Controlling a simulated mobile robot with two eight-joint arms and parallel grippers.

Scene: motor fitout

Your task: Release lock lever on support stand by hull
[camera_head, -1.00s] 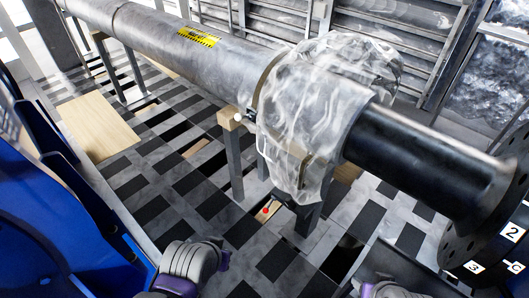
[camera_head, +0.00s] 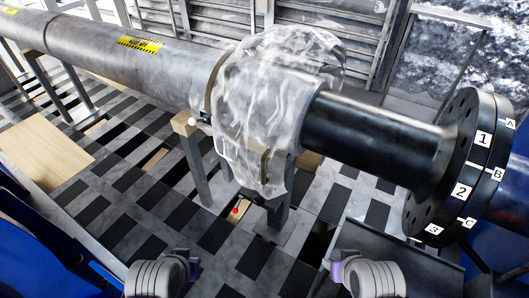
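A grey support stand (camera_head: 195,165) with a wooden block (camera_head: 184,122) on top stands under the long pipe-like hull (camera_head: 130,58). A small white knob (camera_head: 193,121) shows beside the block. A red knob (camera_head: 235,211) shows lower down, near the floor between the stand legs. I cannot tell which knob belongs to the lock lever. Clear plastic wrap (camera_head: 265,110) covers the pipe joint and hides part of the stand. My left gripper (camera_head: 188,262) is at the bottom left and my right gripper (camera_head: 338,265) at the bottom right. Both are apart from the stand; their fingers are not clearly seen.
A black pipe (camera_head: 380,135) ends in a large flange (camera_head: 455,165) with numbered and lettered labels at right. A wooden board (camera_head: 45,150) lies at left. The chequered floor has dark openings. A dark panel (camera_head: 400,245) stands at lower right. Slatted metal walls are behind.

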